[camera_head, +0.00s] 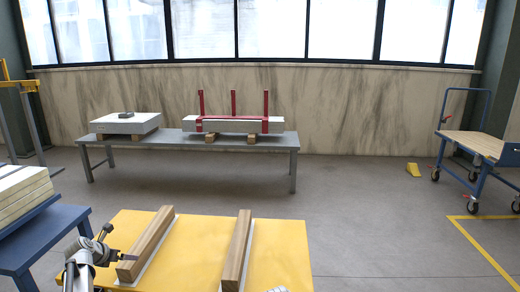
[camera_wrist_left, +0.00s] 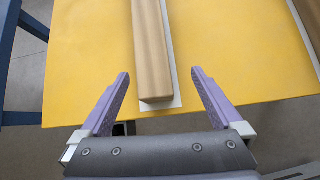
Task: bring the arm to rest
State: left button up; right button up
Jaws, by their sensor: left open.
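My left gripper (camera_head: 116,246) is at the lower left of the head view, by the near end of the left wooden beam (camera_head: 148,243). In the left wrist view its two purple fingers (camera_wrist_left: 160,78) are spread wide, with nothing held. The same beam's near end (camera_wrist_left: 154,70) shows between them in that view, with a gap on both sides. How high the fingers are above the beam is hard to tell. My right gripper does not show clearly; only a small pale part is visible at the bottom edge of the head view.
The beams lie on a yellow table (camera_head: 205,245), a second one (camera_head: 237,250) to the right. A blue table (camera_head: 40,238) with stacked pale slabs (camera_head: 22,191) stands at left. A grey bench (camera_head: 185,140) holds a white block and a red-framed piece.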

pick_arm(q)
jog(key=s+d+f+m+g, duration=0.25)
jog(key=d+m, duration=0.35)
jog(key=d, duration=0.4)
jog(key=s+d+f+m+g+h, duration=0.1)
jog(key=s+d+m, duration=0.4)
jog(key=d, duration=0.4)
jog(key=s+d+f+m+g, duration=0.1)
jog(key=s+d+m+g, duration=0.1)
jog(key=d+m, duration=0.65)
jog(key=s+d+f+m+g+y, duration=0.1)
jog(key=s+d+m+g+y, duration=0.1)
jog(key=s+d+m, duration=0.7)
jog(key=s+d+f+m+g+y, duration=0.1)
jog(key=s+d+m+g, duration=0.1)
jog(key=s+d+m, duration=0.7)
notch_tip(320, 180, up, 31)
jog(key=s+a+p, duration=0.2)
jog(key=p, duration=2.9)
jog(key=shift+a+r+m, duration=0.15)
jog(key=shift+m, duration=0.2)
jog(key=shift+t, duration=0.25)
jog(key=shift+c, duration=0.2)
